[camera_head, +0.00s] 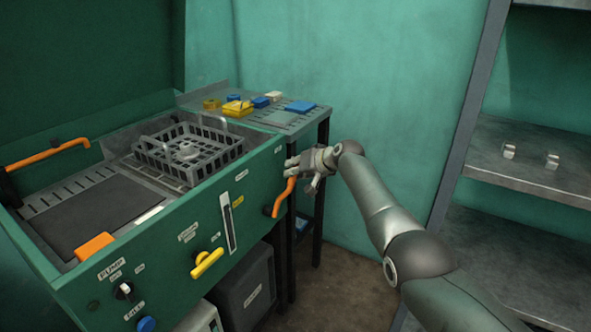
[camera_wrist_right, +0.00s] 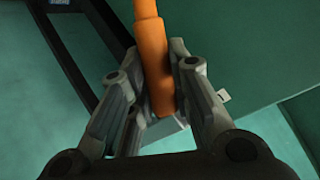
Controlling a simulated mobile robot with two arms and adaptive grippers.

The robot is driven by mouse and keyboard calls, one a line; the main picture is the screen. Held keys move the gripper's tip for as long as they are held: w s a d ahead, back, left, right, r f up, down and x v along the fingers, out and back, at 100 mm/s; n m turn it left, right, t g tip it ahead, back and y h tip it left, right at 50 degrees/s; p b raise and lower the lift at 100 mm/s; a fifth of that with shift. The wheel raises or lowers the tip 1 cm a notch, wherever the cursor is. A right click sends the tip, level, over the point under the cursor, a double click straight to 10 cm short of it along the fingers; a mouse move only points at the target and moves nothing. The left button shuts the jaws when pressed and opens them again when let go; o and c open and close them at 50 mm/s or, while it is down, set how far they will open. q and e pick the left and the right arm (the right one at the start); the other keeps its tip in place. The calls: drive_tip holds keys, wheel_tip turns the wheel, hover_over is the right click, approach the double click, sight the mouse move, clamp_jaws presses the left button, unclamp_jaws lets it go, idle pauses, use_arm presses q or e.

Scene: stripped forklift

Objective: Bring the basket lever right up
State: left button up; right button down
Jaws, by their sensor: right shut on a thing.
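The orange basket lever (camera_head: 283,196) sticks out from the right end of the green machine's front panel. Its lower end bends in at the panel and its upper end rises to my right gripper (camera_head: 303,170). The right gripper is shut on the lever's upper end. In the right wrist view the lever (camera_wrist_right: 152,60) lies between the fingers of the right gripper (camera_wrist_right: 160,105). The wire basket (camera_head: 187,150) sits in the machine's top basin, on the right. My left gripper is not in view.
The green machine (camera_head: 180,245) has a yellow handle (camera_head: 207,263) and knobs on its front. A side table (camera_head: 285,118) with yellow and blue items stands behind. Metal shelves (camera_head: 530,160) are at right. Open floor lies between shelves and machine.

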drive_tip(key=c, duration=1.3)
unclamp_jaws()
drive_tip(key=shift+w+d+f, duration=0.1)
drive_tip(key=shift+w, duration=0.05)
drive_tip(key=v, duration=1.2)
